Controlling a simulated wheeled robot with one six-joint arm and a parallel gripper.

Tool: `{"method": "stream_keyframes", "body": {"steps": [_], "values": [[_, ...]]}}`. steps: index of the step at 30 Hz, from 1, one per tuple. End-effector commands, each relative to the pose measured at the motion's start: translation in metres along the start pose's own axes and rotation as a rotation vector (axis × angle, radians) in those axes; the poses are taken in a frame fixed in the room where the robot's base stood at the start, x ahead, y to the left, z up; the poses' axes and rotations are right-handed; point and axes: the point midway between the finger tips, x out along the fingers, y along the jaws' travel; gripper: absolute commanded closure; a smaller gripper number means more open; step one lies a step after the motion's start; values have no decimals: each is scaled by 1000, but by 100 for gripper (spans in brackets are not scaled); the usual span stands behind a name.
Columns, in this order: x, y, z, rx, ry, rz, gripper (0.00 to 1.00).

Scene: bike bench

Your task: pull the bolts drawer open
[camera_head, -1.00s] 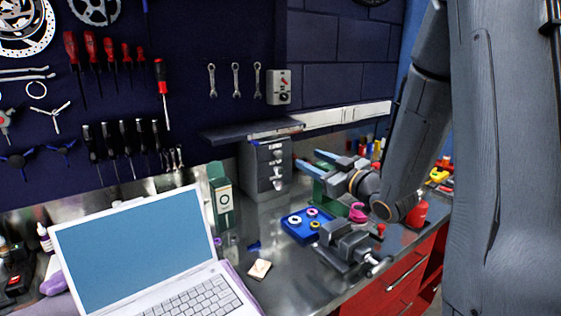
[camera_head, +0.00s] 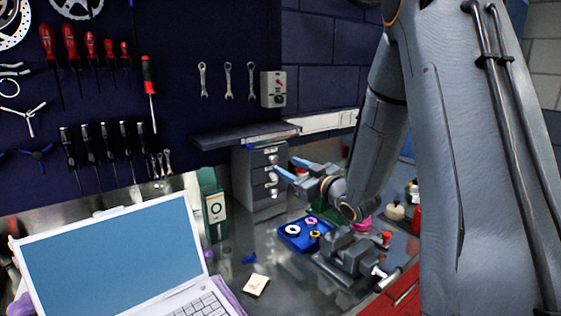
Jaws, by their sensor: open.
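A small grey drawer cabinet (camera_head: 241,184) stands on the bench against the back wall. It has a stack of drawers with pale handles or labels on its front. The markings are too small to read, so I cannot tell which is the bolts drawer. The drawers look shut. My gripper (camera_head: 286,167) has blue fingers and is open and empty. Its fingertips point left at the cabinet front and overlap its right edge in the picture, at about the height of the middle drawer. I cannot tell whether they touch it.
A blue tray (camera_head: 290,243) with rings and a grey vise (camera_head: 346,258) sit below my gripper. A green box (camera_head: 212,207) stands left of the cabinet. A shelf (camera_head: 232,137) hangs just above it. An open laptop (camera_head: 115,262) fills the front left.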

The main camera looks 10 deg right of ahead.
Motion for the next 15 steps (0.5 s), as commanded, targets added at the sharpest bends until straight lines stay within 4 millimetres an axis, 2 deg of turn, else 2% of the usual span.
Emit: {"method": "stream_keyframes", "body": {"steps": [1, 6, 10, 15], "values": [[10, 0, -1, 0, 0, -2, 55], [36, 1, 0, 0, -1, 1, 55], [48, 2, 0, 0, 0, 2, 55], [54, 2, 1, 1, -1, 3, 55]]}}
